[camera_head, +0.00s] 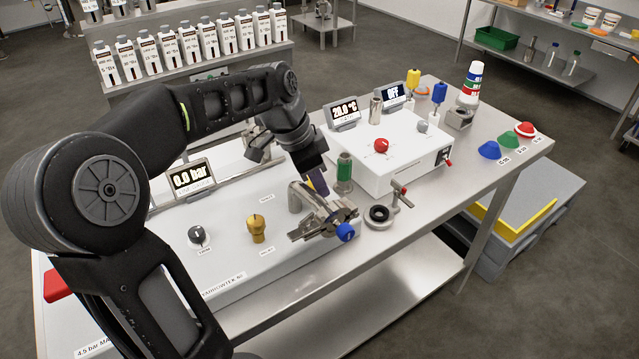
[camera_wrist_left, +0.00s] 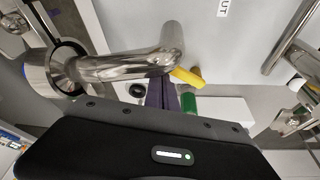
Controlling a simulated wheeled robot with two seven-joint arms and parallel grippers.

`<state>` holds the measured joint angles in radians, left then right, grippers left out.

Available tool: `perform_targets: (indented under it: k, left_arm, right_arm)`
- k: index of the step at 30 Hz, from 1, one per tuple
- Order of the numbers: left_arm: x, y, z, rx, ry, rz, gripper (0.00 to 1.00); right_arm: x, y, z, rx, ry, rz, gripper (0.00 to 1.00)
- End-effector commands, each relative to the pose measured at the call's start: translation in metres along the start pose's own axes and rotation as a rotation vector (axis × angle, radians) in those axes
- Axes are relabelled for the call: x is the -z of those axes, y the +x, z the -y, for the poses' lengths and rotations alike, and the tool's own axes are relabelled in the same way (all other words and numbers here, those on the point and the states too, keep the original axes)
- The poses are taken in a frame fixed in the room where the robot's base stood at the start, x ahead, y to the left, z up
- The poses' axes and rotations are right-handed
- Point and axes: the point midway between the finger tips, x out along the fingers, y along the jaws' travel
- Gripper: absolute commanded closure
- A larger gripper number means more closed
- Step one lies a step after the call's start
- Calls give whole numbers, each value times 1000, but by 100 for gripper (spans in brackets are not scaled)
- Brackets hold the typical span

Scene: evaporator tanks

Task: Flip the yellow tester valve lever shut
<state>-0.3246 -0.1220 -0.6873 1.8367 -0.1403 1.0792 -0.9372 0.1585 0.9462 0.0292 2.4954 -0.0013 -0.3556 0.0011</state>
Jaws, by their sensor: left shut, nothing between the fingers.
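The yellow tester valve lever (camera_wrist_left: 187,77) shows in the left wrist view as a short yellow bar beside a bent shiny metal pipe (camera_wrist_left: 125,66). My left gripper (camera_wrist_left: 163,92) is shut and empty, its dark purple fingers together right beside the lever and the pipe. I cannot tell whether they touch the lever. In the head view my left gripper (camera_head: 318,184) points down behind the bent pipe (camera_head: 298,196) and largely hides the lever there. My right gripper is in neither view.
A metal fitting with a blue knob (camera_head: 346,232) is close to my left gripper. A green cylinder (camera_head: 344,170) stands just right of it. A white box with a red knob (camera_head: 381,145) is behind. A gauge display (camera_head: 190,180) reads 0.0 bar.

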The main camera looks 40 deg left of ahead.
Motion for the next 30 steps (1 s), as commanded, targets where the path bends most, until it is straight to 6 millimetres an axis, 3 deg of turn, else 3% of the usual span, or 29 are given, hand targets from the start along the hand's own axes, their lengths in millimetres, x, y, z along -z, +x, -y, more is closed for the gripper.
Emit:
perform_targets:
  k: [10,21,30]
  left_arm:
    - [34,13,-12,0,1,2,100]
    - [32,-68,-3,4,-2,-2,100]
    - [32,-89,-1,1,-2,0,100]
  right_arm:
    - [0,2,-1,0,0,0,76]
    - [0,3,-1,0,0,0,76]
    - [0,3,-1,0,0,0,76]
